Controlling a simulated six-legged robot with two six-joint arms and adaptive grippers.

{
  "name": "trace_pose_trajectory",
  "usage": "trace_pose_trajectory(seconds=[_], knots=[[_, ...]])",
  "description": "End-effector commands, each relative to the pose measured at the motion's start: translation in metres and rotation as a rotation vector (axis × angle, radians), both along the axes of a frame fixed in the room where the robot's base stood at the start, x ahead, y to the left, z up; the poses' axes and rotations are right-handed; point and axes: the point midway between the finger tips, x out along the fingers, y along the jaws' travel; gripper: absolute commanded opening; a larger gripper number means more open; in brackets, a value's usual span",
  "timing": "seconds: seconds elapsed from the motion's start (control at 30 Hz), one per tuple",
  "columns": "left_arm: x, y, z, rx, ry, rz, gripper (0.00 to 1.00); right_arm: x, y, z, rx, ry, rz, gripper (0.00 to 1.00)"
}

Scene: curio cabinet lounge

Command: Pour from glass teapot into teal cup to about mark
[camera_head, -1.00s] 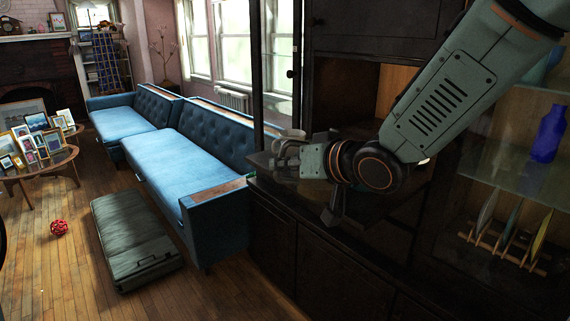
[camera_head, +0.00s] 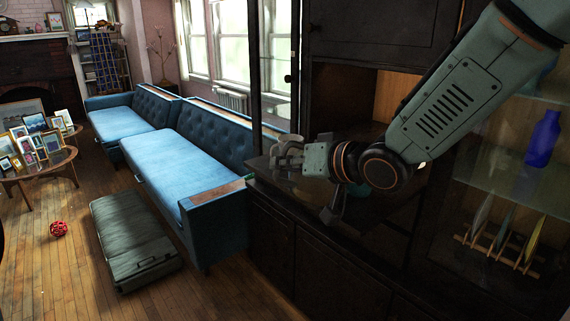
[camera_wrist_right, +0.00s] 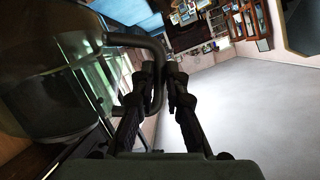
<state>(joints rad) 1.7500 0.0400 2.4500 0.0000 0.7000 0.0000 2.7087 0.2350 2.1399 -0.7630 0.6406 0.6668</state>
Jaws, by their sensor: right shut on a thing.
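My right gripper (camera_head: 290,158) is over the dark cabinet counter. In the right wrist view its two fingers (camera_wrist_right: 160,95) are closed around a bent handle (camera_wrist_right: 151,45). The handle belongs to the clear glass teapot (camera_wrist_right: 40,85), whose large rounded body fills the left of that view. The teapot is hard to make out in the head view, and the level inside it cannot be read. A small teal patch (camera_head: 360,190), probably the teal cup, shows behind my right wrist; most of it is hidden, including any mark. My left gripper is not in view.
The dark counter (camera_head: 270,180) runs below my right arm, with an open cabinet recess behind. On the right, a glass shelf holds a blue vase (camera_head: 543,140) above a rack of plates (camera_head: 505,238). A blue sofa (camera_head: 165,165) and grey case (camera_head: 135,240) stand left.

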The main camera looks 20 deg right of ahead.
Motion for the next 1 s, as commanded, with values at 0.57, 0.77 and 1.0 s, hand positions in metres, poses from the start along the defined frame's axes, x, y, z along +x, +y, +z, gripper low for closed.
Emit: trace_pose_trajectory(seconds=[0.57, 0.77, 1.0], knots=[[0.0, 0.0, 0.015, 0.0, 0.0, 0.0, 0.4, 0.003, -0.005, 0.014, 0.055, 0.008, 0.001, 0.0], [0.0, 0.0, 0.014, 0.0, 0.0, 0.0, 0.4, 0.002, -0.005, 0.013, 0.054, 0.009, 0.002, 0.0], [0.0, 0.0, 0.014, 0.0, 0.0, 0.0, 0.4, 0.002, -0.005, 0.013, 0.053, 0.007, 0.002, 0.0]])
